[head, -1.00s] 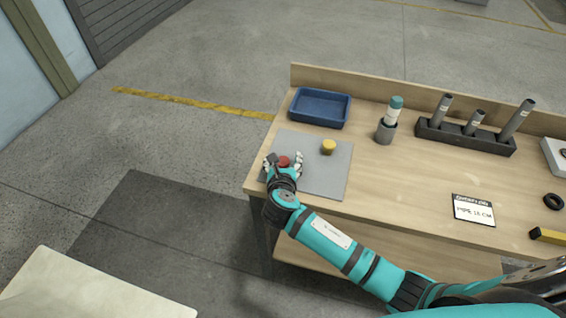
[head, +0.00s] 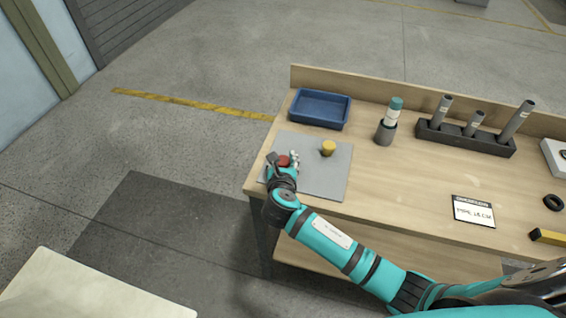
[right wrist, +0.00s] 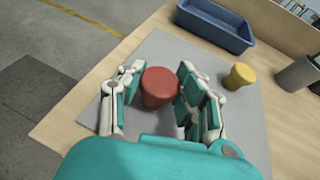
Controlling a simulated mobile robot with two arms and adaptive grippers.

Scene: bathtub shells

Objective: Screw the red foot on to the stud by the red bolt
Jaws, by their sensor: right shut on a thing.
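The red foot (right wrist: 159,87) is a short, round, tapered piece on the grey mat at the bench's left end. It also shows in the head view (head: 284,161). My right gripper (right wrist: 157,92) is around it, with a finger on each side, and is shut on it. I cannot tell whether the foot is lifted off the mat. A yellow foot (head: 328,148) of similar shape stands to its right, apart from the gripper. The stud and the red bolt show in neither view. My left gripper is not in view.
The grey mat (head: 335,182) lies on the wooden bench. A blue tray (head: 320,108), a bottle (head: 391,120) in a dark holder and a pipe rack (head: 465,138) stand behind. A cream panel (head: 85,290) is at lower left.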

